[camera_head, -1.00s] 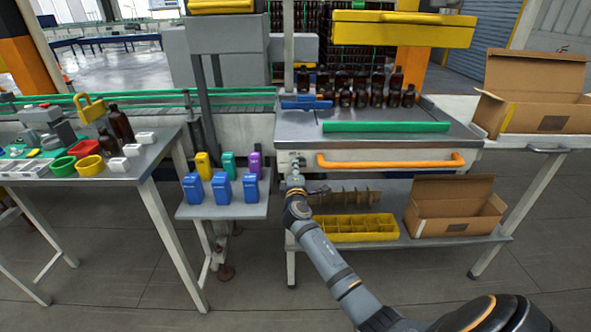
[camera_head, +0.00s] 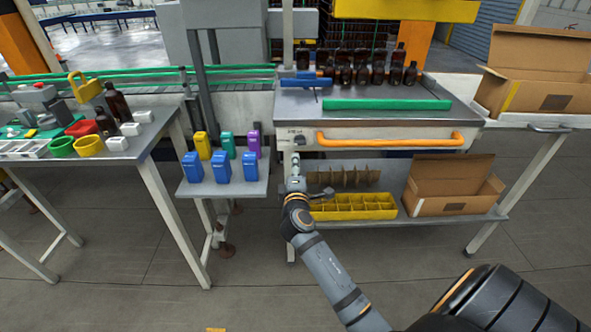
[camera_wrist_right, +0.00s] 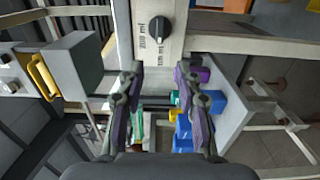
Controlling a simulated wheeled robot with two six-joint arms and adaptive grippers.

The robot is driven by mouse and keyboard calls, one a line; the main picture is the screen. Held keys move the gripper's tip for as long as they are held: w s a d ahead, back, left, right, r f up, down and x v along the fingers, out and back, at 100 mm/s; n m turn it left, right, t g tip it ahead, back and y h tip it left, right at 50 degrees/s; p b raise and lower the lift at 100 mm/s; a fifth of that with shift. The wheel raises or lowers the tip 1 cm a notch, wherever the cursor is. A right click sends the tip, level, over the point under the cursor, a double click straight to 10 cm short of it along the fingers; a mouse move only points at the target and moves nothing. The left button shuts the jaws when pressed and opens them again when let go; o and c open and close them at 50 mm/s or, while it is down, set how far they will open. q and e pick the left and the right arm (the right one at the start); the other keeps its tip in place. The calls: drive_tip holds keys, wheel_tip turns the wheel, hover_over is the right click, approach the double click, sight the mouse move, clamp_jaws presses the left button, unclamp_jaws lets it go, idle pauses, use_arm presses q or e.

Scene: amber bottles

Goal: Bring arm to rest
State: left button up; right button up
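My right arm (camera_head: 325,270) reaches in from the lower right of the head view, its dark and grey links stretched toward the front of the workbench. Its gripper (camera_head: 295,160) is small there, in front of the bench's left front corner, below a dark knob (camera_head: 299,140). In the right wrist view the gripper (camera_wrist_right: 159,72) shows two fingers spread apart with nothing held between them. The knob (camera_wrist_right: 160,27) on a pale panel lies beyond the fingertips. Whether the gripper touches the bench cannot be told. My left gripper is not in view.
The workbench (camera_head: 385,88) carries several amber bottles (camera_head: 362,75), and an orange handle (camera_head: 390,139) juts from its front. A small shelf (camera_head: 225,188) with several coloured boxes stands left. Below are a yellow crate (camera_head: 353,207) and a cardboard box (camera_head: 452,186). The floor in front is clear.

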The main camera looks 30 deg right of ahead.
drive_tip(key=shift+v, duration=0.85)
wheel_tip(320, 180, down, 18)
drive_tip(key=s+a+g+y+p, duration=0.2)
drive_tip(key=g+y, duration=0.1)
drive_tip(key=y, duration=0.1)
drive_tip(key=s+a+f+m+g+y+p, duration=0.1)
drive_tip(key=s+f+m+g, duration=0.1)
drive_tip(key=s+f, duration=0.6)
drive_tip(key=s+a+f+m+g+y+p, duration=0.15)
drive_tip(key=s+f, duration=0.25)
drive_tip(key=f, duration=0.7)
drive_tip(key=s+f+m+g, duration=0.2)
drive_tip(key=s+f, duration=0.3)
drive_tip(key=s, duration=0.6)
drive_tip(key=s+a+f+m+g+y+p, duration=0.1)
drive_tip(key=s+f+m+g, duration=0.2)
drive_tip(key=s, duration=0.8)
drive_tip(key=s+f+m+g+y+p, duration=0.1)
drive_tip(key=s+f+m+g, duration=0.1)
drive_tip(key=s+f, duration=0.5)
drive_tip(key=s+m, duration=0.1)
drive_tip(key=s, duration=0.3)
drive_tip(key=shift+s+a+f, duration=0.15)
drive_tip(key=shift+s+a, duration=0.1)
drive_tip(key=shift+a, duration=0.15)
